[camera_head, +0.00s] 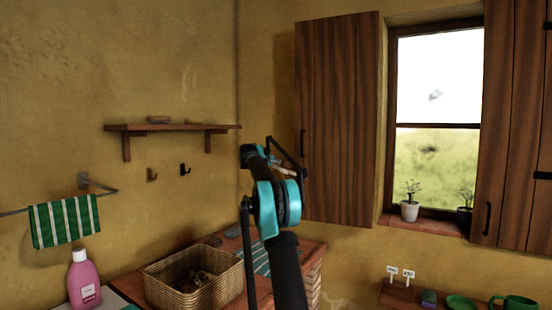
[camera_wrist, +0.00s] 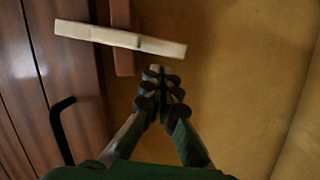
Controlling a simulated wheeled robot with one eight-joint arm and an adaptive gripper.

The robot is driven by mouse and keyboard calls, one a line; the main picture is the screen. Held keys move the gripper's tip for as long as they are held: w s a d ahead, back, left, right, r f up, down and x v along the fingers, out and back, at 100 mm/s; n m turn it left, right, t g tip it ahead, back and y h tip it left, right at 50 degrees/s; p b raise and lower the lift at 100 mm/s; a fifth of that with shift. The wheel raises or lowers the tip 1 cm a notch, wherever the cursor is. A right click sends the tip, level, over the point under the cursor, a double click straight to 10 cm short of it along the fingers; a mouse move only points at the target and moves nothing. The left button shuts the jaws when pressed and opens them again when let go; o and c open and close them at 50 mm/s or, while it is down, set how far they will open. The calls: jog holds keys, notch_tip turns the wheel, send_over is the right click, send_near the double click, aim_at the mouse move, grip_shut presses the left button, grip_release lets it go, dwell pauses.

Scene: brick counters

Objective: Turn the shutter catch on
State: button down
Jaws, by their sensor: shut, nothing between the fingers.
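The shutter catch shows in the wrist view as a pale cream bar (camera_wrist: 120,37) crossing a reddish-brown mount (camera_wrist: 122,60) on the wall. The bar lies nearly crosswise, slightly tilted, its left end in front of the shutter's edge. In the head view a small pale piece of it shows beside the left shutter (camera_head: 340,120), mostly hidden by my gripper. My gripper (camera_wrist: 158,75) is shut and empty, its fingertips just below the bar's right half in the wrist view. I cannot tell whether they touch it.
The left shutter has a black handle (camera_wrist: 62,130). A window with a potted plant (camera_head: 409,205) is right of it. Below left are a wicker basket (camera_head: 195,280), a pink bottle (camera_head: 84,280) and a striped towel (camera_head: 64,221). A wooden shelf (camera_head: 172,127) hangs on the left wall.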

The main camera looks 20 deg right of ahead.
jog(key=shift+a+f, duration=0.1)
jog(key=shift+f, duration=0.3)
